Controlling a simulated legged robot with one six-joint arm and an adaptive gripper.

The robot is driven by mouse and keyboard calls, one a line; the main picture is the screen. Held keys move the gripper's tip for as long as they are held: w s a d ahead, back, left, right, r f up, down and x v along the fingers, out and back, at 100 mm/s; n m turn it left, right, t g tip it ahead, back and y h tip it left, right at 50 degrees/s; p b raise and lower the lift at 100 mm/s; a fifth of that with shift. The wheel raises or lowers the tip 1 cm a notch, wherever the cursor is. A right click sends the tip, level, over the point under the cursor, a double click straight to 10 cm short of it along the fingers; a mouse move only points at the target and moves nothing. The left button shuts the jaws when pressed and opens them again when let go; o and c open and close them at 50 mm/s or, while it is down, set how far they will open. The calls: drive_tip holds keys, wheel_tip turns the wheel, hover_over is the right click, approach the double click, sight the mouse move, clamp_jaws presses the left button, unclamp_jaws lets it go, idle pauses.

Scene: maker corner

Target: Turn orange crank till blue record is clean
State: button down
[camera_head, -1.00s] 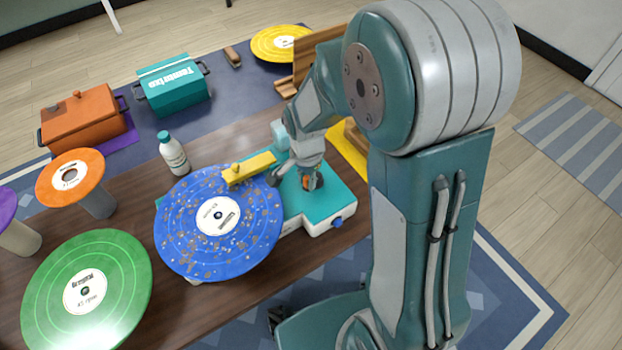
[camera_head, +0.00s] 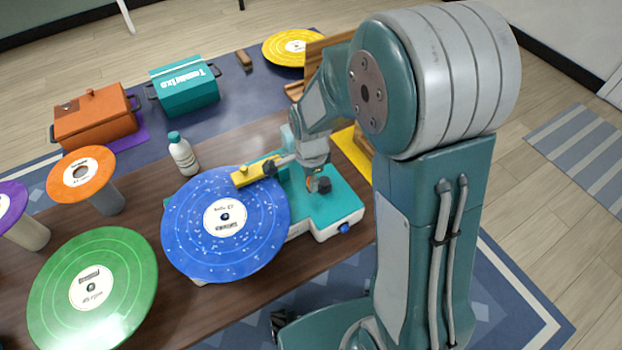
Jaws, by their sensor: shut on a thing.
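The blue record (camera_head: 246,256) lies on a white and teal machine (camera_head: 341,205). Its face shows small pale specks all over, and no brown patches that I can make out. A yellow bar (camera_head: 249,173) with a knob crosses the record's upper edge. My gripper (camera_head: 318,184) is over the machine's teal top, right of the record, shut on the orange crank (camera_head: 311,182). Only a little orange shows between the fingers; the rest of the crank is hidden by them.
A white bottle (camera_head: 183,156) stands behind the record. A green record (camera_head: 119,284) and an orange record (camera_head: 81,175) sit to the left. An orange case (camera_head: 97,121), a teal case (camera_head: 186,90) and a yellow record (camera_head: 282,47) lie beyond the table.

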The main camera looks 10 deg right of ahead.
drive_tip(key=c, duration=0.5)
unclamp_jaws()
drive_tip(key=shift+c, duration=0.2)
drive_tip(key=shift+a, duration=0.1)
wheel_tip(320, 180, up, 12)
drive_tip(key=shift+w+f, duration=0.1)
